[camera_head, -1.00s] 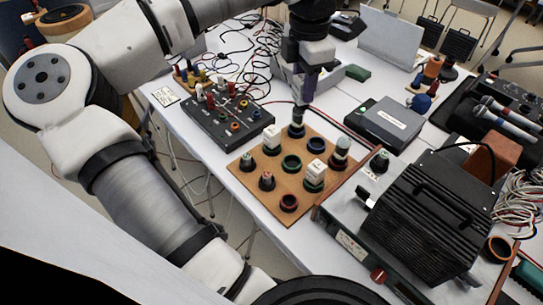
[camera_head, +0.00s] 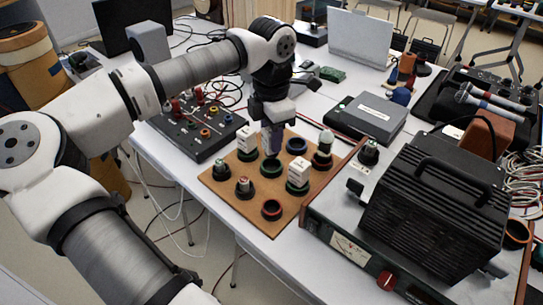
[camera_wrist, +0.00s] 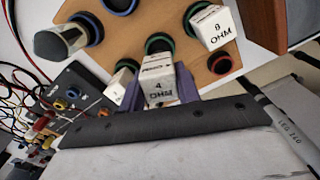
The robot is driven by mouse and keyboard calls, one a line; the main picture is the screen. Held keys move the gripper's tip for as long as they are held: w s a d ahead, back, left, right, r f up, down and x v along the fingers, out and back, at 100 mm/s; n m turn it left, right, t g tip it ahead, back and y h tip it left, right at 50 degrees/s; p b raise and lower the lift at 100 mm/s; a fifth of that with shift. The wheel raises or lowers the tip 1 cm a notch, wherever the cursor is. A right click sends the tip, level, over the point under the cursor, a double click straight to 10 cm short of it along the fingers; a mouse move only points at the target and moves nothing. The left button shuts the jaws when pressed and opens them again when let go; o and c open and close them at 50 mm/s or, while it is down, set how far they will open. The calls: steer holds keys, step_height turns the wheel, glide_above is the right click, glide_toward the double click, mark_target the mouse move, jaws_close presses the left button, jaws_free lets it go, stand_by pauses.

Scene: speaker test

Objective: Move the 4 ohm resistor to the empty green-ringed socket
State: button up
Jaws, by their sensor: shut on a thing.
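My gripper (camera_head: 272,152) has purple fingers and is over the middle of the brown socket board (camera_head: 240,213). In the wrist view it is shut on a white block marked 4 OHM (camera_wrist: 158,82). The fingers mostly hide this block in the head view. A green-ringed socket (camera_head: 270,170) lies right below the gripper; its ring also shows behind the block in the wrist view (camera_wrist: 158,42). I cannot tell whether the block touches the socket. The 8 OHM block (camera_wrist: 213,27) stands in another green-ringed socket, to the right in the head view (camera_head: 299,172).
Another white block (camera_head: 246,137) stands close left of my gripper. An empty blue-ringed socket (camera_head: 297,145) is behind it, an empty red-ringed one (camera_head: 271,209) in front. A white-topped part (camera_head: 325,142) stands at right.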

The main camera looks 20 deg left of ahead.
steer(key=shift+f+b, duration=1.1)
steer(key=shift+f, duration=0.8)
steer(key=shift+f, duration=0.1)
steer(key=shift+f+b, duration=0.3)
steer(key=shift+b, duration=0.05)
steer(key=o, duration=1)
steer(key=shift+r, duration=0.1)
steer(key=shift+r+p, duration=0.45)
steer(key=shift+r, duration=0.15)
step_height(320, 180, up, 12)
steer(key=shift+f, duration=0.25)
